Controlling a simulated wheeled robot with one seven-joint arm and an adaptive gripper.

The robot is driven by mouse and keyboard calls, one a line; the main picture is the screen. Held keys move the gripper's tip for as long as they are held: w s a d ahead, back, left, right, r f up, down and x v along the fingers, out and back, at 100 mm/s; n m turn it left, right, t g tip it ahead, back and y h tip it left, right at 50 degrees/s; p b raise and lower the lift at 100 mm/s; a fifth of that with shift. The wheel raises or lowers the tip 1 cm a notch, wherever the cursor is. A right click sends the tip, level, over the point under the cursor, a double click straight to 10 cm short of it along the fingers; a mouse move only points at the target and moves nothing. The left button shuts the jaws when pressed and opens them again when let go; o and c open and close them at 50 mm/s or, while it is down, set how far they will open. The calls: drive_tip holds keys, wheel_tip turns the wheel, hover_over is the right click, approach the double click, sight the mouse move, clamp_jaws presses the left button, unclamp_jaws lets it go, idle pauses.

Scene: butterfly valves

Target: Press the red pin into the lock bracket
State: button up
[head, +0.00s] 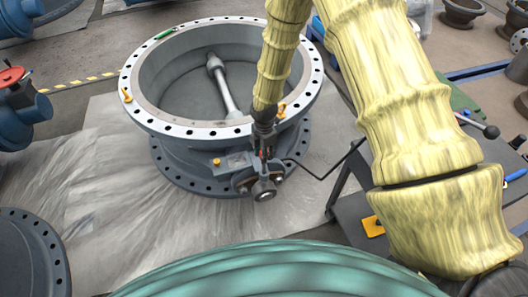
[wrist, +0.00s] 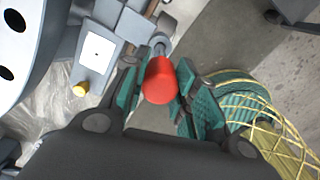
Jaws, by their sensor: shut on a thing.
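The red pin shows in the wrist view as a rounded red head (wrist: 160,84) with a grey metal shank (wrist: 160,46) beyond it. My gripper (head: 264,142) is shut on the red pin, with a green-padded finger on either side of the head. The shank points toward the grey lock bracket (head: 245,182) on the side of the large valve (head: 160,122). The bracket's grey parts (wrist: 133,24) also show at the top of the wrist view. I cannot tell how far the pin's tip is inside the bracket hole.
A pale plate with a yellow knob (wrist: 79,89) sits beside the bracket. A black cable (head: 325,170) runs from there to a dark workbench (head: 350,222) on the right. Another flanged part (head: 30,255) lies at lower left. The grey floor mat (head: 110,190) is clear.

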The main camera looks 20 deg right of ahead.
sight(264, 167)
drive_tip(key=shift+f+b, duration=2)
drive_tip(key=shift+f, duration=2.85)
drive_tip(key=o, duration=1.6)
drive_tip(key=shift+r+p, duration=2.3)
drive_tip(key=shift+r, duration=0.75)
